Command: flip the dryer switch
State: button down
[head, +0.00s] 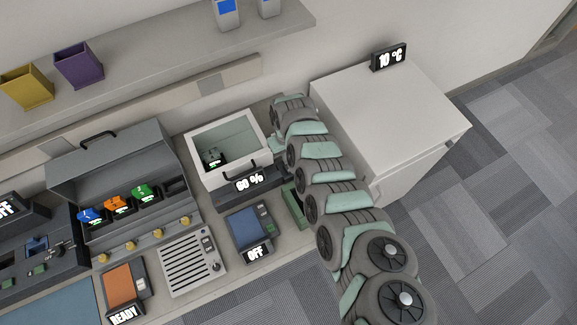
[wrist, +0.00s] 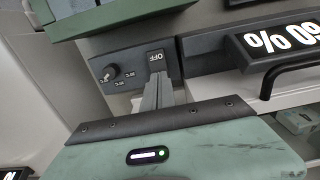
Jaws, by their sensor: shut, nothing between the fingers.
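The dryer (head: 197,178) is a white box with a clear top, a black handle and a dark base reading "60 %". A small dark device lies inside it. In the wrist view, its dark front panel carries a switch (wrist: 157,60) labelled OFF, beside a round knob. My gripper (wrist: 158,82) is shut and empty, with its fingertips just in front of or at the switch; I cannot tell whether they touch. In the head view, my arm comes down along the dryer's right side and hides the switch panel.
A white cabinet (head: 375,100) with a "10 °C" display stands right of my arm. A blue-topped unit (head: 248,228) reading OFF and a green tray (head: 296,208) sit in front of the dryer.

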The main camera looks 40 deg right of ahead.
jog(key=shift+f+b, duration=0.5)
jog(key=shift+f, duration=0.25)
jog(key=shift+r, duration=0.15)
notch_tip(320, 180, up, 7)
jog(key=p, duration=0.8)
jog(key=shift+s, duration=0.1)
dwell(0.6)
